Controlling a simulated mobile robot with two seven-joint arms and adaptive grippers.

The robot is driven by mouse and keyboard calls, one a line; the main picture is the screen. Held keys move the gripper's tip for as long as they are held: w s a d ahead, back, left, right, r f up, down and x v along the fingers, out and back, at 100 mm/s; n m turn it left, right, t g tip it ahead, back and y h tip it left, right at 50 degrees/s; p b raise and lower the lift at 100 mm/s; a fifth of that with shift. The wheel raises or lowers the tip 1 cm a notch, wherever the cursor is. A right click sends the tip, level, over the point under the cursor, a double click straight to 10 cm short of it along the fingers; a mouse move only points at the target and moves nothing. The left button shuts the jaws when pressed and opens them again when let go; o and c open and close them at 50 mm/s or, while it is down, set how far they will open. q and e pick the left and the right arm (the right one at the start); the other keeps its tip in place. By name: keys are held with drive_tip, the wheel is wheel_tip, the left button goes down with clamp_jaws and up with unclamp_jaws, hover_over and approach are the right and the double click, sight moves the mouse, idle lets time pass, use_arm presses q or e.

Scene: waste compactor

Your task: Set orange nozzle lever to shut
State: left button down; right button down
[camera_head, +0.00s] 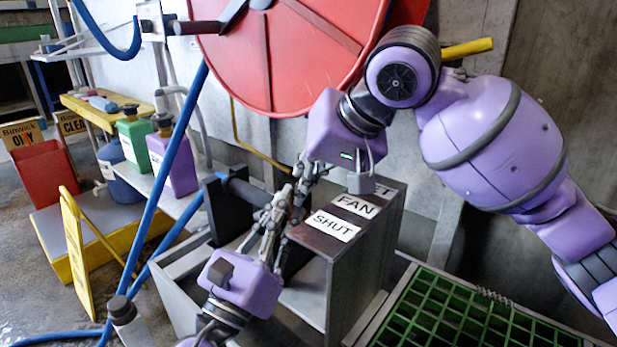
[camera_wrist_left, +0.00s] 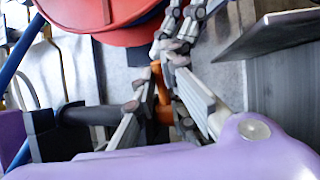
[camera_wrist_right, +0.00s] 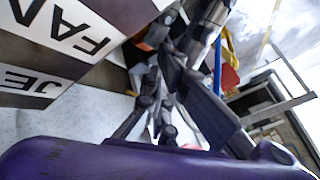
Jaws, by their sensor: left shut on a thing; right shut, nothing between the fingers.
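The orange nozzle lever (camera_wrist_left: 163,112) shows in the left wrist view between the fingers of my left gripper (camera_wrist_left: 160,72). That gripper is shut on it. In the head view my left gripper (camera_head: 277,203) points up beside the labelled box, left of the SHUT label (camera_head: 333,225); the lever is hidden there. My right gripper (camera_head: 303,177) comes from above, shut and empty, its fingers close to the left fingertips. I cannot tell whether they touch. The FAN label (camera_head: 355,205) lies behind SHUT, and a third label is partly hidden by my right wrist.
A big red hose reel (camera_head: 285,60) stands behind the grippers. A blue hose (camera_head: 165,165) runs down on the left, near a shelf with green (camera_head: 135,143) and purple (camera_head: 177,165) bottles. A green grate (camera_head: 450,315) lies at the lower right.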

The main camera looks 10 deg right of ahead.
use_arm(q)
drive_tip(key=c, duration=1.8)
unclamp_jaws()
drive_tip(key=shift+s+f, duration=0.1)
